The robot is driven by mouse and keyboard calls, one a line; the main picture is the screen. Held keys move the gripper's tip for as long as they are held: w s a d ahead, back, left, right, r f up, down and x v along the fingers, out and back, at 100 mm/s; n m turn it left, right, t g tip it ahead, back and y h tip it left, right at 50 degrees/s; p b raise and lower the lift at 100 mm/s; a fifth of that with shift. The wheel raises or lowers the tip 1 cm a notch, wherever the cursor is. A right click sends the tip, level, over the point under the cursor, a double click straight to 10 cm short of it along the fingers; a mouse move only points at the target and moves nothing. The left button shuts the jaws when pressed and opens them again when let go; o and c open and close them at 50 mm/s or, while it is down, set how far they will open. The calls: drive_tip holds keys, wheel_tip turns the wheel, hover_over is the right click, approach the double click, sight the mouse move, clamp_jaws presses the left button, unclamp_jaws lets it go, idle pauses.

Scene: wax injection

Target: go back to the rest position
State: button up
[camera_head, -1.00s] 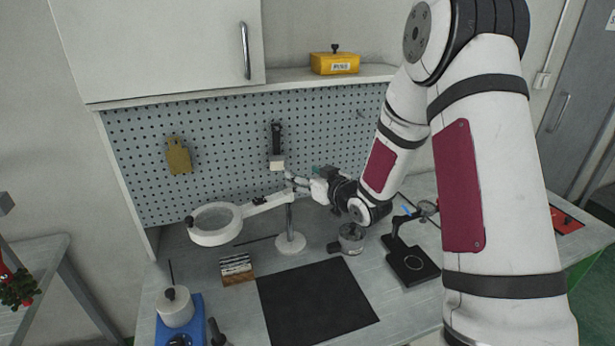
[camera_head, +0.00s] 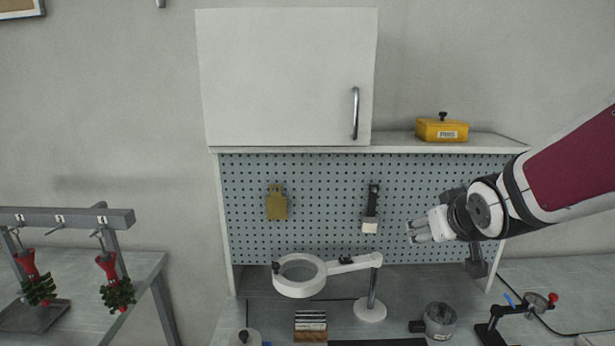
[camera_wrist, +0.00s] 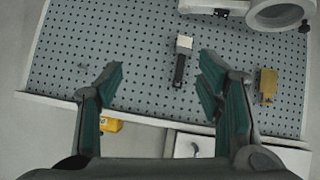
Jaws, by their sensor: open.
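My gripper (camera_head: 418,231) is open and empty in the head view, in front of the right part of the pegboard and pointing left. My arm reaches in from the right edge. In the wrist view my gripper (camera_wrist: 160,85) has its two green-lined fingers spread wide, with nothing between them but the pegboard behind. A brush-like tool (camera_head: 371,208) with a dark handle and pale end hangs on the pegboard, left of my gripper. It also shows in the wrist view (camera_wrist: 181,62), beyond the fingers.
The pegboard (camera_head: 320,200) stands behind the bench. A magnifier lamp (camera_head: 300,280), a metal pot (camera_head: 439,320) and a black stand (camera_head: 492,330) are on the bench. A yellow box (camera_head: 442,129) sits on the shelf beside the white cabinet (camera_head: 285,80). Red-and-green pieces (camera_head: 110,280) hang at left.

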drive_tip(key=s+a+r+g, duration=0.1)
drive_tip(key=s+a+g, duration=0.1)
drive_tip(key=s, duration=1)
drive_tip(key=s+a+r+m+g+y, duration=0.1)
drive_tip(key=s+a+g, duration=0.1)
drive_tip(key=s, duration=1)
drive_tip(key=shift+s+a+g, duration=0.35)
drive_tip(key=shift+a+g, duration=0.05)
drive_tip(key=shift+a, duration=0.2)
drive_tip(key=shift+r, duration=0.1)
